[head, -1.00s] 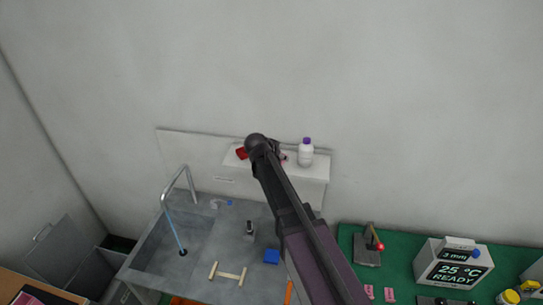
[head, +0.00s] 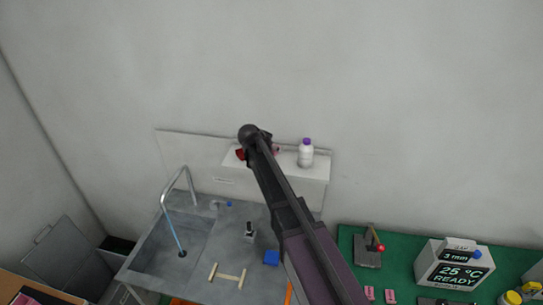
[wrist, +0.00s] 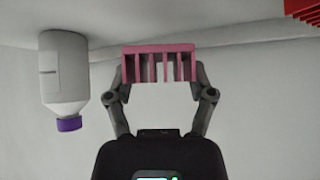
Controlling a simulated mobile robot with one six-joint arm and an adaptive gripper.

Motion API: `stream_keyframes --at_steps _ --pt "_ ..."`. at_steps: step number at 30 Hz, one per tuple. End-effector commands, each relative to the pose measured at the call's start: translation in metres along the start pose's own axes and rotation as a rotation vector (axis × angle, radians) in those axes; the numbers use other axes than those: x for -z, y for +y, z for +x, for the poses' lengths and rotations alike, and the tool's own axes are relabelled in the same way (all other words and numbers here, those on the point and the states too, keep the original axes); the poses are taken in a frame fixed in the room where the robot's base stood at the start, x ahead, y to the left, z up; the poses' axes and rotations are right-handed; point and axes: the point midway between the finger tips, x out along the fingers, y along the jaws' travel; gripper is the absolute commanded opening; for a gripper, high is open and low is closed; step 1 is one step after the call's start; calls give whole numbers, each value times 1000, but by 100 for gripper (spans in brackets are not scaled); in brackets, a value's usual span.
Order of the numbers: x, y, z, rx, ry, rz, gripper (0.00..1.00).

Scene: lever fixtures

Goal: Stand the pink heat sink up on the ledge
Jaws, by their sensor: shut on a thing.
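The pink heat sink (wrist: 158,63) is between the fingertips of my gripper (wrist: 160,75) in the wrist view, which looks upside down. The gripper is shut on its two ends. Its fins point down in that picture and its flat side faces up. In the head view my arm hides most of the gripper and heat sink; only a small pink bit shows beside the arm's end. They are over the white ledge (head: 312,178) on the wall. I cannot tell whether the heat sink touches the ledge.
A white bottle with a purple cap (head: 306,156) stands on the ledge right of my gripper; it also shows in the wrist view (wrist: 64,75). A red finned block (wrist: 303,9) is on the other side, and shows as red in the head view (head: 240,154). A sink (head: 170,250) lies below.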

Motion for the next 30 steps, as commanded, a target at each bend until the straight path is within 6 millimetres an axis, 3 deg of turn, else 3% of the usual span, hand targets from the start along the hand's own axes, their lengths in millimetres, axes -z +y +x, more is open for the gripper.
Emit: stream_keyframes --at_steps 9,29,30 --pt "-23 1 21 0 0 0 15" --pt "-28 1 26 0 0 0 15" --pt "-27 1 25 0 0 0 82"
